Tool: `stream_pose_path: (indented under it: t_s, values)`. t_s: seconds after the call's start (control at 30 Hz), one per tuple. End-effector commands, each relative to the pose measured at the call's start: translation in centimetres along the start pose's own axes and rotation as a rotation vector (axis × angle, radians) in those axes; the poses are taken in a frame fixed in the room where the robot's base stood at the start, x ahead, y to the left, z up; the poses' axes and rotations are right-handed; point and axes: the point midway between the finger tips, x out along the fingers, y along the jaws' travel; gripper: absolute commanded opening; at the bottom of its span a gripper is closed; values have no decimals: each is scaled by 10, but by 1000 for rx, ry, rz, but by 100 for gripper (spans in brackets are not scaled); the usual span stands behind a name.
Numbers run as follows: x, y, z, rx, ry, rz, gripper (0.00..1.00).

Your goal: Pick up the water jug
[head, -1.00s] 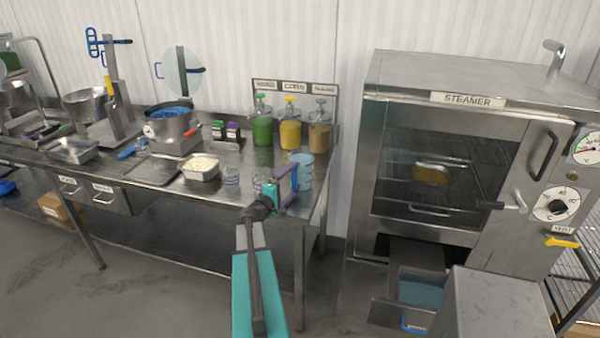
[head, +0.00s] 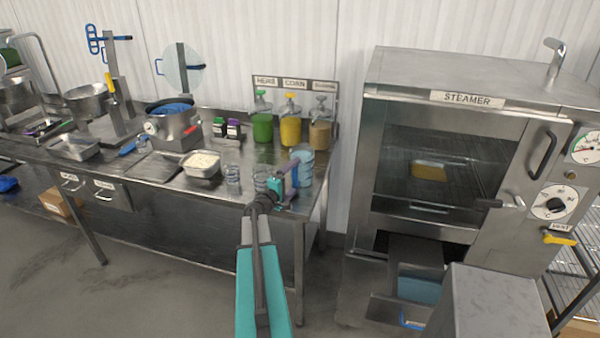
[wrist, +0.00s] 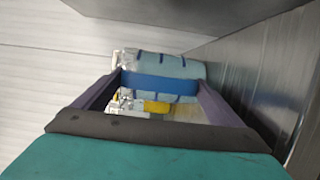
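The water jug (head: 307,168) is a light blue, upright container at the right end of the steel table, partly hidden behind my gripper (head: 291,180). In the wrist view the jug (wrist: 150,66) appears sideways, with dark blue marks on its side. A blue bar (wrist: 160,87), apparently its handle, spans the gap between my purple fingers. My gripper (wrist: 160,92) is open, its fingers spread wide. I cannot tell whether they touch the bar.
Clear cups (head: 232,174) stand left of the jug, near a pan of rice (head: 202,164). Green, yellow and brown dispensers (head: 291,128) stand behind. The steamer (head: 455,150) is to the right, with an open drawer (head: 418,290) below it.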

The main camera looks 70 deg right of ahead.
Motion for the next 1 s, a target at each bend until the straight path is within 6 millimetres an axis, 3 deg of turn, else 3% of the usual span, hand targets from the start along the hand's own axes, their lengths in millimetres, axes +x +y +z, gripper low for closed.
stream_pose_path:
  t_s: [0.03, 0.37, 1.0]
  values:
    - [0, 0, 0, 0, 0, 0, 81]
    - [0, 0, 0, 0, -1, 0, 26]
    - [0, 5, 1, -1, -2, 4, 26]
